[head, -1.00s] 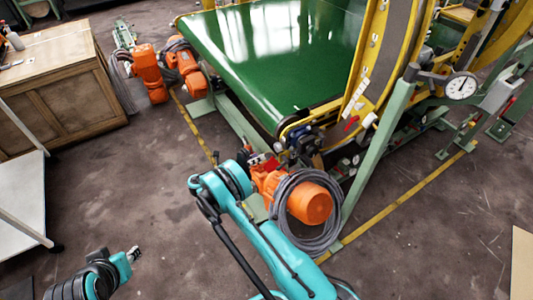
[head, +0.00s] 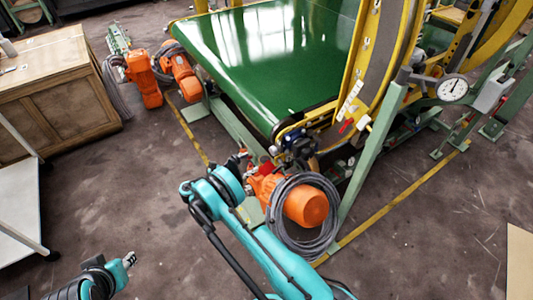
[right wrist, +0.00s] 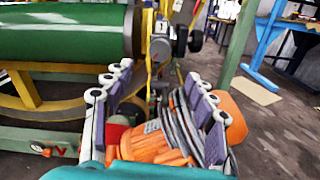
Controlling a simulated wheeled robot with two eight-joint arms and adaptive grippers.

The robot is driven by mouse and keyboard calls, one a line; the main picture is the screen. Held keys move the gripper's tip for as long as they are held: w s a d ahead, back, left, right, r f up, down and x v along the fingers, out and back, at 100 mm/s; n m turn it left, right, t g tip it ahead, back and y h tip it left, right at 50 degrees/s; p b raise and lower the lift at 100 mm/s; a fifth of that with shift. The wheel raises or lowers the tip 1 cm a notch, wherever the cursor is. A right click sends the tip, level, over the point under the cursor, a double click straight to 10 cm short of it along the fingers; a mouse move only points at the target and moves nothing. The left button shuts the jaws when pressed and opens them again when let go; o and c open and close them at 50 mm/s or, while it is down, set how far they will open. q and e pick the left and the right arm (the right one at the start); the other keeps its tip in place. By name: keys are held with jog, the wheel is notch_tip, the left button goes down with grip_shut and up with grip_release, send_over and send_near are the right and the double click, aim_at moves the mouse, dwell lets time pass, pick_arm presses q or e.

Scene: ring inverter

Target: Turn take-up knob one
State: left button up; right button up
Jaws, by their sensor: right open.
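My right gripper (head: 246,160) is beside the orange motor in the head view, near the belt's front corner. In the right wrist view its two jaws (right wrist: 158,80) are spread apart with nothing clearly held between them. A small orange-red knob-like part (right wrist: 38,149) shows at the lower left of the right wrist view, on the green frame, outside the jaws. I cannot tell for sure whether it is take-up knob one. My left gripper (head: 129,260) is at the lower left of the head view, over the floor and away from the machine; its finger gap is too small to read.
The green belt (head: 270,55) fills the upper middle. An orange motor (head: 306,207) with coiled grey cable stands close to my right gripper. A yellow curved frame (head: 370,60) and a dial gauge (head: 452,88) are to the right. A wooden cabinet (head: 60,90) is at left.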

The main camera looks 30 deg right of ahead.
aim_at(271, 151)
jog(key=d+m, duration=0.3)
jog(key=m, duration=0.7)
jog(key=d+m, duration=0.3)
jog(key=m, duration=0.8)
jog(key=d+m, duration=0.3)
jog(key=m, duration=0.8)
jog(key=shift+w+d, duration=0.3)
jog(key=shift+w, duration=0.1)
jog(key=shift+d+r+b, duration=0.1)
jog(key=shift+d+b, duration=0.25)
jog(key=shift+d, duration=0.35)
jog(key=c, duration=1.2)
